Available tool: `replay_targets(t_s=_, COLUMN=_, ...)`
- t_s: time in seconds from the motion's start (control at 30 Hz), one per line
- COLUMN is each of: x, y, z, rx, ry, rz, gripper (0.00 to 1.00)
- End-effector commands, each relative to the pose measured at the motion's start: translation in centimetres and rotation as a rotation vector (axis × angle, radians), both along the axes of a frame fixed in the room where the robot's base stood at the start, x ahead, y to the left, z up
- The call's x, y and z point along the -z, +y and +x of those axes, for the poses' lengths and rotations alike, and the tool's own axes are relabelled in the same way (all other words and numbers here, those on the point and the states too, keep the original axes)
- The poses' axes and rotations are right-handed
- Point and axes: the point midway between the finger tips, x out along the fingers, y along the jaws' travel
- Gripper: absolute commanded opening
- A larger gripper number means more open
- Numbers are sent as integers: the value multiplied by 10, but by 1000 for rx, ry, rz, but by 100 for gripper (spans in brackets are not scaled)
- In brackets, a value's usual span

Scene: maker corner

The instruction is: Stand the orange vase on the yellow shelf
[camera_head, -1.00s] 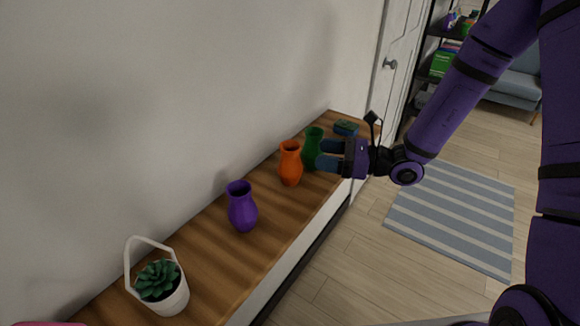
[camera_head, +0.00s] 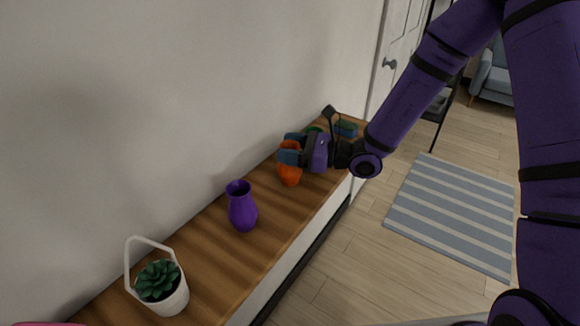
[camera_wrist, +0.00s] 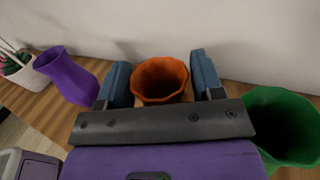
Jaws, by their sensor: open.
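The orange vase (camera_head: 289,175) stands upright on the wooden bench top, partly hidden by my gripper in the head view. In the wrist view the orange vase (camera_wrist: 160,80) is between my two fingers, with a gap on each side. My gripper (camera_head: 290,149) is open around the vase's upper part; its blue fingers also show in the wrist view (camera_wrist: 160,80). No yellow shelf is in view.
A purple vase (camera_head: 241,207) and a white basket with a succulent (camera_head: 160,285) stand nearer on the bench. A green vase (camera_wrist: 283,125) is close on the gripper's other side. A small dark blue box (camera_head: 346,129) lies at the far end.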

Motion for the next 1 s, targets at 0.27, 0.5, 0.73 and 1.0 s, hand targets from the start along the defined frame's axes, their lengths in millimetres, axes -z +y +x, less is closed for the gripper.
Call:
replay_targets(t_s=0.27, x=0, y=0, z=0, rx=0, ry=0, rz=0, gripper=15)
replay_targets(t_s=0.5, x=0, y=0, z=0, rx=0, ry=0, rz=0, gripper=9)
replay_targets(t_s=0.73, x=-9, y=0, z=0, rx=0, ry=-2, rz=0, gripper=9)
replay_targets(t_s=1.0, x=-38, y=-1, z=-1, rx=0, ry=-4, rz=0, gripper=9)
